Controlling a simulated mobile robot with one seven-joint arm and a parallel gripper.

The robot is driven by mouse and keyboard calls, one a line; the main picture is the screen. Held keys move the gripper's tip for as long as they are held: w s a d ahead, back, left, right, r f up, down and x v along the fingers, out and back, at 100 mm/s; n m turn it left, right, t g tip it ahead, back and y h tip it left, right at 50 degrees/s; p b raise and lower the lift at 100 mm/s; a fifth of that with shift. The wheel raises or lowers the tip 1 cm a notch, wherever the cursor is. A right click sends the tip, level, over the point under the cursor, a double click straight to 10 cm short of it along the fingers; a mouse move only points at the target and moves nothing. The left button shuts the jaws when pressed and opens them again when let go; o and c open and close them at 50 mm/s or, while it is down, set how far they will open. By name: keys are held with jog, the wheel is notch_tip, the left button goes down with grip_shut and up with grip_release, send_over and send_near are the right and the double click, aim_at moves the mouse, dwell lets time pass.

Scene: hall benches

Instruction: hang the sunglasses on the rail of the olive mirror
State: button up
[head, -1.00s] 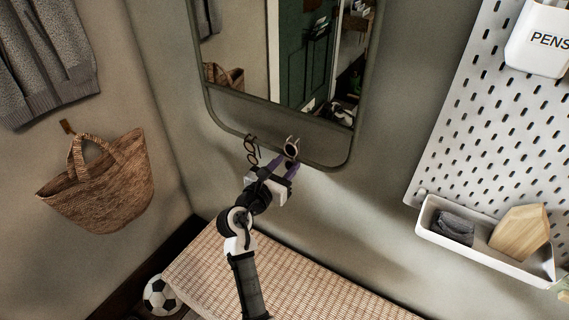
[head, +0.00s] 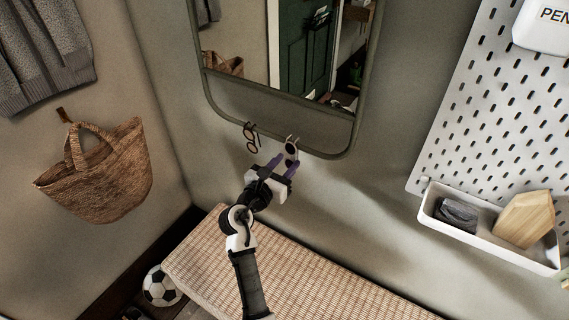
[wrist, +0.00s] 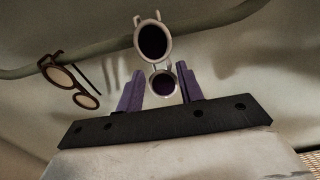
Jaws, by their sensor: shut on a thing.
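The sunglasses (head: 291,148) have a pale frame and dark round lenses. They hang upright at the lower rail of the olive mirror (head: 231,121), with their arm tips up at rail height. In the wrist view they show between my fingers (wrist: 153,42). My gripper (head: 283,163) is below the rail, its purple fingers shut on the lower part of the sunglasses. I cannot tell whether the arm tips rest over the rail or stand in front of it. Brown glasses (head: 252,140) with pale lenses hang on the rail to the left.
A woven bench (head: 265,265) stands below. A wicker basket (head: 100,175) and grey sweater (head: 45,60) hang on the left wall. A football (head: 160,286) lies on the floor. At right are a white pegboard (head: 480,120) and a tray (head: 470,240) holding several things.

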jog(key=o, duration=1.1)
jog(key=shift+o, duration=0.2)
jog(key=shift+s+a, duration=0.1)
jog(key=b+v, duration=0.3)
jog(key=v, duration=1)
jog(key=shift+s, duration=0.25)
jog(key=shift+a, duration=0.15)
